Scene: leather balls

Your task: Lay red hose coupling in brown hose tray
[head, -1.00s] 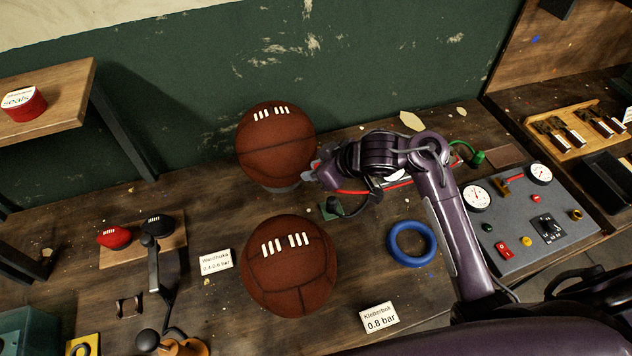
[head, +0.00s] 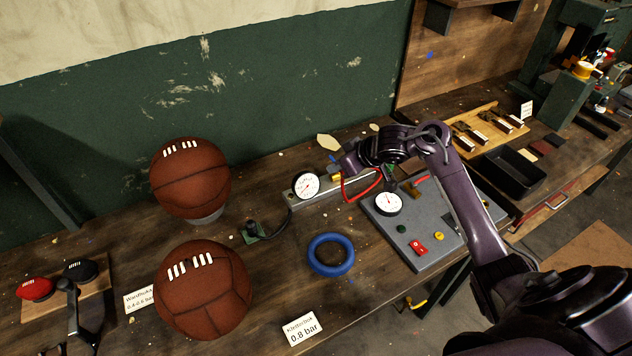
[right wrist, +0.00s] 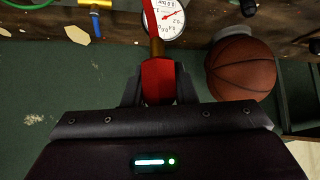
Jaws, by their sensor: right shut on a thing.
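My right gripper (head: 338,170) is above the back of the bench, just right of a round white gauge (head: 306,185). In the right wrist view the gripper (right wrist: 158,92) is shut on the red hose coupling (right wrist: 158,78), which sticks out beyond its fingers. A red hose (head: 366,188) curves below the gripper in the head view. The coupling itself is mostly hidden there by the gripper. I cannot make out the brown hose tray for certain; my right arm covers part of the bench behind the panel. My left gripper is not in view.
Two brown leather balls (head: 191,178) (head: 203,290) stand at the left. A blue ring (head: 331,254) lies in the middle, right of them. A grey gauge panel (head: 405,240) stands beneath my right arm. A black bin (head: 515,168) is farther right.

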